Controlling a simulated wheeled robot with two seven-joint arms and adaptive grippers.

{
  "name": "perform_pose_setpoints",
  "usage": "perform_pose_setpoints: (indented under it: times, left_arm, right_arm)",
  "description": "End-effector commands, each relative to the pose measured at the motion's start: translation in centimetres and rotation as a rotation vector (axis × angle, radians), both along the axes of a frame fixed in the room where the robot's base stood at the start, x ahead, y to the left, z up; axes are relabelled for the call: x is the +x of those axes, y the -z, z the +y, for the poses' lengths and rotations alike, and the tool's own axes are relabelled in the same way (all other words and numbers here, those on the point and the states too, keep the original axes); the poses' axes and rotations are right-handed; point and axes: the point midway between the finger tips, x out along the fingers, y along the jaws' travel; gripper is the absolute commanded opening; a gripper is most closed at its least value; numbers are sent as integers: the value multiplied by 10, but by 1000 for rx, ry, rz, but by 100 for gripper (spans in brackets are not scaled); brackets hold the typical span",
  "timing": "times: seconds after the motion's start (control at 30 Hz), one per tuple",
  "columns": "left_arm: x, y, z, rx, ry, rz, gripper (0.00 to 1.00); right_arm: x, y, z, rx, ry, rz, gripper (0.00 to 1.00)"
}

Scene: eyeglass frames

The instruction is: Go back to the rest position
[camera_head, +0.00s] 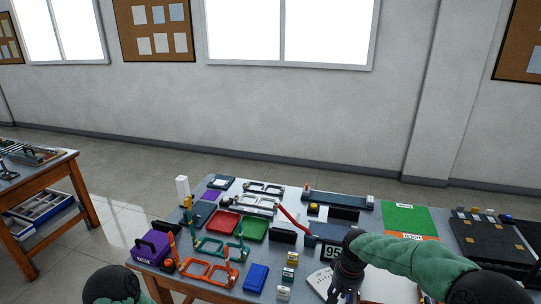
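My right gripper (343,290) hangs over the front edge of the table, right of the middle, with its fingers pointing down. It is small and dark, so I cannot tell whether it is open or shut. Of my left arm only a dark and green part shows at the bottom left; its gripper is out of view. An orange eyeglass frame (209,265) is near the front left of the table. A teal frame (215,246) stands just behind it. Two grey-white frames lie farther back, one (262,188) behind the other (248,204).
The table holds a red tray (223,223), a green tray (255,227), a purple box (148,248), a blue block (256,277) and a number display (332,253). A green mat (405,218) and a black board (490,238) are at the right. Another wooden table (40,190) stands left, across open floor.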

Motion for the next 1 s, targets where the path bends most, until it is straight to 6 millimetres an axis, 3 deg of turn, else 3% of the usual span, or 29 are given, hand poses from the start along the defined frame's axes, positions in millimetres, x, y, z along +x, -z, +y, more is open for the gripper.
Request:
perform_pose_setpoints:
  times: [0.37, 0.47, 0.6, 0.7, 0.9, 1.0]
  left_arm:
    - [-1, 0, 0, 0, -1, 1, 40]
    - [-1, 0, 0, 0, -1, 1, 40]
    - [-1, 0, 0, 0, -1, 1, 40]
    - [-1, 0, 0, 0, -1, 1, 40]
    - [-1, 0, 0, 0, -1, 1, 40]
    - [-1, 0, 0, 0, -1, 1, 40]
  right_arm:
    - [-37, 98, 44, 134, -38, 10, 44]
    - [-62, 136, 61, 186, -35, 12, 44]
    - [-112, 189, 87, 257, -10, 10, 44]
    - [-150, 217, 99, 287, 18, 4, 44]
    - [-214, 246, 110, 297, 71, -10, 44]
    - [-232, 251, 111, 291, 86, -14, 44]
